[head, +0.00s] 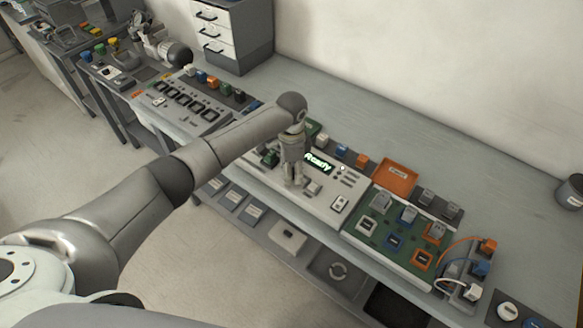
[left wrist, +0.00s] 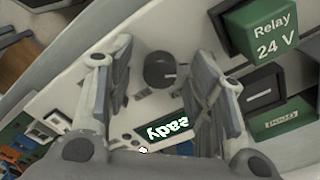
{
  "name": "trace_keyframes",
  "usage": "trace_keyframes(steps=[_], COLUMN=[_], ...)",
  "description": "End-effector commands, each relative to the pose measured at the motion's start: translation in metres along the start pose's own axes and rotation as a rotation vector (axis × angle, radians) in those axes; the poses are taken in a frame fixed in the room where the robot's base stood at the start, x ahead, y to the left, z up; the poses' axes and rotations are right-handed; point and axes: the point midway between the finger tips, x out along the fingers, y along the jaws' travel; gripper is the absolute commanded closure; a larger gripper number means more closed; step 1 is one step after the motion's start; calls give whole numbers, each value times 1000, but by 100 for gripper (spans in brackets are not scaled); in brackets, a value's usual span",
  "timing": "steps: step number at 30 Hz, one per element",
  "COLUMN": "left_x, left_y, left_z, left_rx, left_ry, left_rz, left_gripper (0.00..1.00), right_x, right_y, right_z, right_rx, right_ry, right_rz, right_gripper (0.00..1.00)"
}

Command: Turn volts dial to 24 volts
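The volts dial appears to be the dark round knob (left wrist: 162,70) on the pale panel in the left wrist view; its markings are too small to read. My left gripper (left wrist: 158,75) is open above the panel, with its two fingers to either side of the knob and apart from it. In the head view the left gripper (head: 292,180) points down over the panel (head: 325,207) and hides the knob. A lit display (head: 318,162) reads "Ready"; it also shows upside down in the left wrist view (left wrist: 165,130). My right gripper is not in view.
A green "Relay 24 V" block (left wrist: 270,35) stands beside the panel in the left wrist view. In the head view, a green board (head: 385,250) with several blocks and cables lies to the right, near an orange tray (head: 396,174). The bench behind (head: 345,110) is largely clear.

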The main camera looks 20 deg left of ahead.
Motion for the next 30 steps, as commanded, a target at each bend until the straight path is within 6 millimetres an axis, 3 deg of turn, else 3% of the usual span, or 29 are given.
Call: trace_keyframes(steps=[2,10,20,30], left_x=[0,-1,-1,-2], left_y=[0,0,0,0], left_z=[0,0,0,-1], left_rx=[0,0,45,278], left_ry=[0,0,1,1], left_rz=[0,0,0,0], left_gripper=[62,97,98,98], right_x=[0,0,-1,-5], right_y=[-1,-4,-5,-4], right_z=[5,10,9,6], right_rx=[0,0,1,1], right_ry=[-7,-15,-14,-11], right_rz=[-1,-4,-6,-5], right_gripper=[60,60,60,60])
